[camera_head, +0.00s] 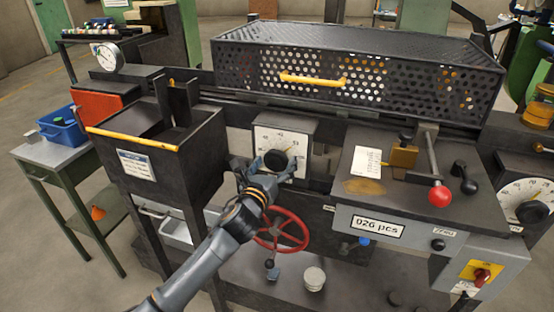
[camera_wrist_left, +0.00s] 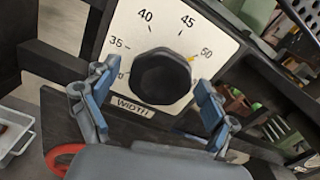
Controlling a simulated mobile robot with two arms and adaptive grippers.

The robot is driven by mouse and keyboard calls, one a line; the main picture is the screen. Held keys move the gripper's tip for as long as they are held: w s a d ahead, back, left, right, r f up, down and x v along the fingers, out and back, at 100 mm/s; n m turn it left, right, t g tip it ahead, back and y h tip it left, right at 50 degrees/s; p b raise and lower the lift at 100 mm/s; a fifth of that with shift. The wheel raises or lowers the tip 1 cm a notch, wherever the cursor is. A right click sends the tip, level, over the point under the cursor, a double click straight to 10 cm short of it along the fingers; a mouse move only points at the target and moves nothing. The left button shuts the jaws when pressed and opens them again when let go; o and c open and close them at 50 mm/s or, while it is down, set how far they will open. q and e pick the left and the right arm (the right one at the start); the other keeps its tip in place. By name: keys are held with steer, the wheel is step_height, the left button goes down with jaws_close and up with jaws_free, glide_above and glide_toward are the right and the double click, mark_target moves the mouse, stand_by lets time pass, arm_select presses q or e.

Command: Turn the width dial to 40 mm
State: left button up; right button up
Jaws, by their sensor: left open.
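The width dial is a black knob (camera_wrist_left: 162,76) on a white plate (camera_wrist_left: 125,40) labelled WIDTH. In the left wrist view the plate reads 35, 40, 45 and 50, and a yellow mark at the knob's edge points at about 50. In the head view the plate (camera_head: 261,139) is on the machine's front and the knob (camera_head: 277,160) is partly covered. My left gripper (camera_wrist_left: 152,95) is open, its blue-tipped fingers on either side of the knob's lower part, with visible gaps. In the head view the left gripper (camera_head: 264,174) is just below and in front of the dial. My right gripper is not seen.
A red handwheel (camera_head: 281,230) is just below my left gripper. A black hopper (camera_head: 160,157) stands to the left. A shelf with a red-ball lever (camera_head: 439,195) juts out to the right. A perforated guard (camera_head: 370,75) with a yellow handle lies above.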

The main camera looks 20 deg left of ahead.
arm_select(q)
steer(key=shift+w, duration=0.9)
steer(key=shift+c, duration=0.2)
steer(key=c, duration=1.1)
